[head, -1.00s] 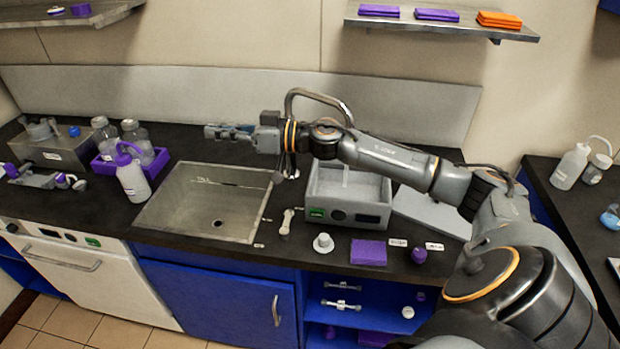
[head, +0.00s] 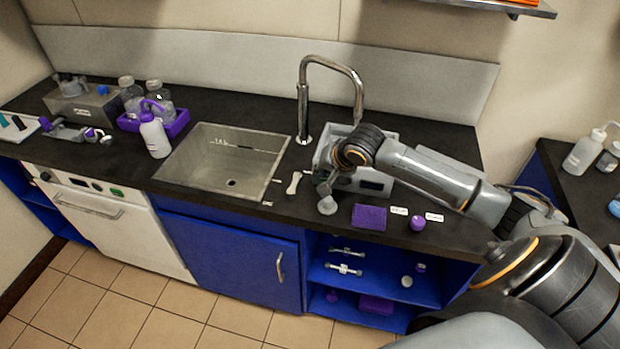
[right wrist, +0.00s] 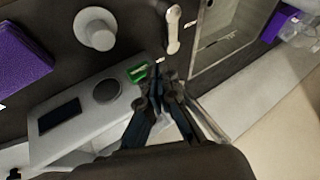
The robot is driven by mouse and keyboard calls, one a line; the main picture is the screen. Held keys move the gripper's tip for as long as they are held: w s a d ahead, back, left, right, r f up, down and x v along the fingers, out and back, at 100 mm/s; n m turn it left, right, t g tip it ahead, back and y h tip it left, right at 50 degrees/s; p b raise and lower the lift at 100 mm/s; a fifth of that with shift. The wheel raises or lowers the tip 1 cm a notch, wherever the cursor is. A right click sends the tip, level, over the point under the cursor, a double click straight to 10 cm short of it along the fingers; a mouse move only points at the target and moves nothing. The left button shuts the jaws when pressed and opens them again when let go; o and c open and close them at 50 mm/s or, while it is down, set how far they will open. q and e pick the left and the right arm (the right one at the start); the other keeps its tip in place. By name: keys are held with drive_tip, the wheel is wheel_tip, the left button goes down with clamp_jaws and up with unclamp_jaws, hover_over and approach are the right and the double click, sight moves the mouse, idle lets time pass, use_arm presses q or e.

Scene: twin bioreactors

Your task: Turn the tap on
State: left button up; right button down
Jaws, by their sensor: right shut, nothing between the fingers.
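The tap (head: 303,112) is a tall chrome gooseneck standing behind the right rear corner of the sink (head: 190,150). Its spout bends over to the right, toward the grey box and away from the basin. My right gripper (head: 323,187) is low in front of the grey box, apart from the tap and partly hidden by its own wrist. In the right wrist view my right gripper (right wrist: 168,78) is shut and empty, its fingertips near the box's green label. A small white lever-shaped piece (head: 294,183) is on the counter right of the sink; it also shows in the wrist view (right wrist: 173,30). My left gripper is not in view.
A white round piece (head: 327,205), a purple block (head: 369,216) and a purple knob (head: 417,223) line the front edge. Bottles in a purple tray (head: 180,123) stand left of the sink.

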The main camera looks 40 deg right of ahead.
sight(294, 187)
drive_tip(key=x, duration=0.8)
drive_tip(key=shift+w+f+p, duration=0.25)
drive_tip(key=shift+w+p, duration=0.05)
drive_tip(key=shift+p, duration=0.1)
